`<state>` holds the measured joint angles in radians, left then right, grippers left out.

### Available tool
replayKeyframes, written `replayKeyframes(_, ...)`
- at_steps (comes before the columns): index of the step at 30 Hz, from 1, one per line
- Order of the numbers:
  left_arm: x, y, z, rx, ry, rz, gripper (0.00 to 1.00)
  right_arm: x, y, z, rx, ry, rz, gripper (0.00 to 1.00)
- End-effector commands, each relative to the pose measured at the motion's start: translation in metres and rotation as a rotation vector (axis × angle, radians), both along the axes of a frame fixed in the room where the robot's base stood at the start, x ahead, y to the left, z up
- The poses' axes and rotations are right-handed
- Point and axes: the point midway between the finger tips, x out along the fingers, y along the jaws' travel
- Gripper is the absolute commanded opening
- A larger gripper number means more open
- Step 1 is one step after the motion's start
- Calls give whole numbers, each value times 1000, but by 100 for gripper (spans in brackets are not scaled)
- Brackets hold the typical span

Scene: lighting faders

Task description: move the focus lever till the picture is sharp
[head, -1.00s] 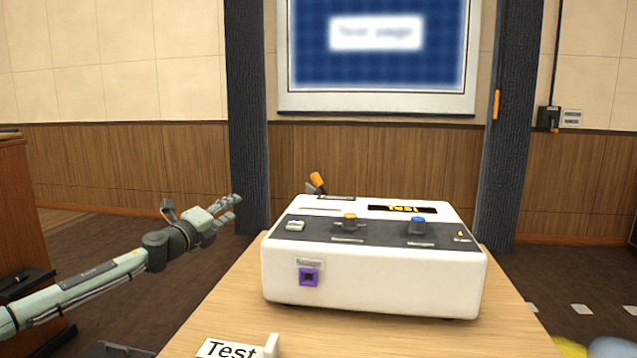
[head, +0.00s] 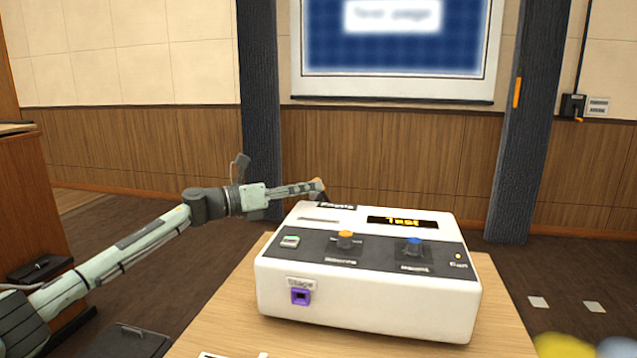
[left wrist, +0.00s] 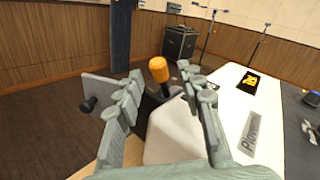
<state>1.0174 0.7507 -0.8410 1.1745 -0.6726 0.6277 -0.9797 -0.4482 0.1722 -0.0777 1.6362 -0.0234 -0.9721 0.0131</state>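The projected picture (head: 330,45) on the wall screen is blue with a white "Test page" label, and its text is blurred. The focus lever has an orange knob (left wrist: 158,70) on a dark stem at the back left of the white console (head: 365,305). In the head view my left gripper (head: 317,188) covers most of the lever. In the left wrist view my left gripper (left wrist: 162,90) is open, with a finger on either side of the knob in the picture. Contact cannot be made out. My right gripper is not in view.
The console stands on a wooden table (head: 215,325). Its top has an orange knob (head: 345,238), a blue knob (head: 414,246) and a lit "Test" display (head: 402,222). A dark post (head: 262,130) stands behind.

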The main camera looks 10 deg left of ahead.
Motion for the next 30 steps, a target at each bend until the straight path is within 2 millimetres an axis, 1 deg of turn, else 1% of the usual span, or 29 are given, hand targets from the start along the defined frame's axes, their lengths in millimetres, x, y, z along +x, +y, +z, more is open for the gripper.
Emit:
replayKeyframes(1,6,-7,3,-2,0,-1,38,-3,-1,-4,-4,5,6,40)
replayKeyframes(3,12,-14,2,-2,1,0,38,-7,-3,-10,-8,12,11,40)
replayKeyframes(7,20,-23,1,-1,2,0,38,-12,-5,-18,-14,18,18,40)
replayKeyframes(17,23,-26,0,0,1,2,38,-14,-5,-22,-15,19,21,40)
replayKeyframes(26,23,-26,0,0,1,2,2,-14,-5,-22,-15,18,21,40)
replayKeyframes(27,23,-26,0,0,1,2,0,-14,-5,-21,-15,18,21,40)
replayKeyframes(30,23,-26,0,0,1,2,0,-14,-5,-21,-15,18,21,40)
